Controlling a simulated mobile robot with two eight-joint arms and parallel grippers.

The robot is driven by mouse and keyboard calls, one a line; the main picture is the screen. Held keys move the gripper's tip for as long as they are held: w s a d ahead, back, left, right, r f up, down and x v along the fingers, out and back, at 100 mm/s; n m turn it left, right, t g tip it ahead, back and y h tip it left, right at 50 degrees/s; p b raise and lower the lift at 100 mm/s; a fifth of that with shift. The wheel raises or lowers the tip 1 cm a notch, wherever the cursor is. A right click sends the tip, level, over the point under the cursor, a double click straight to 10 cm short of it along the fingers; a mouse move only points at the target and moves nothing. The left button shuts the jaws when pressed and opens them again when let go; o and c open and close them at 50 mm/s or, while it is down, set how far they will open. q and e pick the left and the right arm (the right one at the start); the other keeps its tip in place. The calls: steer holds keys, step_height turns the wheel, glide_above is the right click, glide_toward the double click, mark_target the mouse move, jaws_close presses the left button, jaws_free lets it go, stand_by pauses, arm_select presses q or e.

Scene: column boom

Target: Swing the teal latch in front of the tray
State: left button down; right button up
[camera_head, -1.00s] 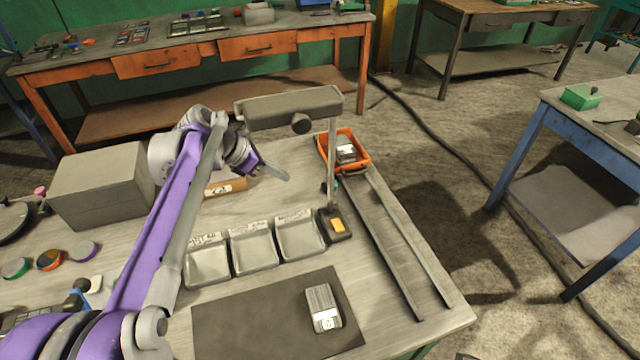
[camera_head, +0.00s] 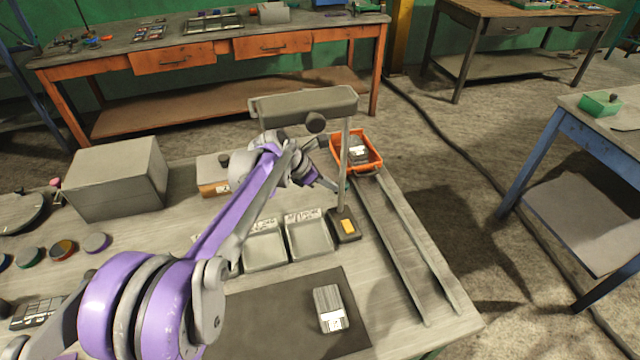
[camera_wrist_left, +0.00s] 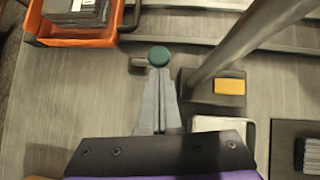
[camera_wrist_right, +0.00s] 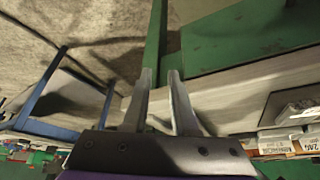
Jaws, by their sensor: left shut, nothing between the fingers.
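The teal latch knob (camera_wrist_left: 159,56) shows round in the left wrist view, with a short grey piece (camera_wrist_left: 138,64) at its left. The orange tray (camera_wrist_left: 75,42) is beyond it to the upper left. In the head view the tray (camera_head: 338,152) sits at the far end of the rails with a dark labelled item inside. My left gripper (camera_wrist_left: 158,82) is shut and empty, its tips just short of the knob; I cannot tell whether they touch. In the head view this gripper (camera_head: 334,186) is beside the post. My right gripper (camera_wrist_right: 160,72) is open and empty, away from the latch.
A grey post (camera_head: 345,165) on a dark base with a yellow label (camera_wrist_left: 229,86) stands close to the right of my left gripper. Two rails (camera_head: 395,235) run from the tray toward the near edge. Shallow bins (camera_head: 310,240) and a dark mat (camera_head: 270,310) lie nearer.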

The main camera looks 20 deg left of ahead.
stand_by(0.3)
arm_select(q)
steer(key=shift+d, duration=0.95)
steer(key=shift+a, duration=0.2)
